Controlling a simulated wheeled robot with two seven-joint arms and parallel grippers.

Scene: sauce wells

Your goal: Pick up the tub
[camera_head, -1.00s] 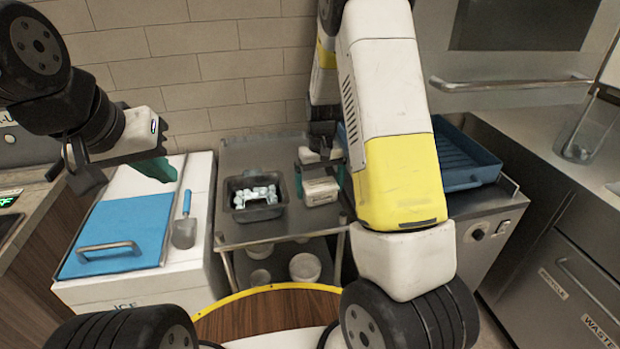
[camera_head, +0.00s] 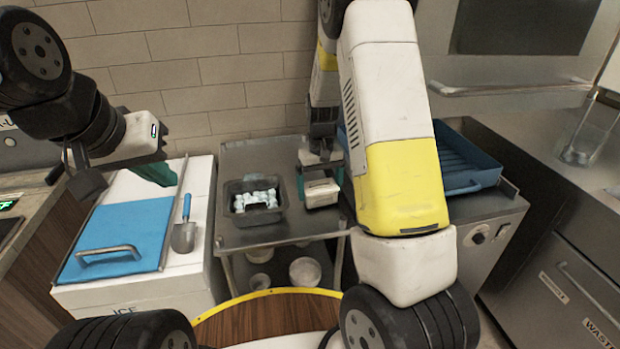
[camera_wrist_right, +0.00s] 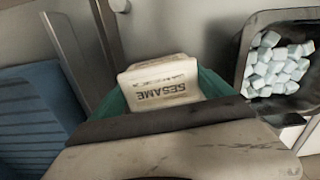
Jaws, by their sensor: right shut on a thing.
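The tub (camera_head: 321,193) is a small pale container above the metal cart's top, right of the dark pan. In the right wrist view the tub (camera_wrist_right: 160,82) shows the word SESAME and sits between green fingers. My right gripper (camera_wrist_right: 165,95) is shut on it; in the head view the gripper (camera_head: 318,178) is partly hidden by my own arm. My left gripper (camera_head: 125,178) hangs over the white ice chest, far left of the tub. Its fingers are seen from the side, so their opening is unclear.
A dark pan (camera_head: 232,214) with pale ice cubes stands on the metal cart (camera_head: 290,222). A blue tray (camera_head: 470,165) lies to the right. The ice chest has a blue lid (camera_head: 125,235) and a scoop (camera_head: 185,235). White containers (camera_head: 305,270) stand on the lower shelf.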

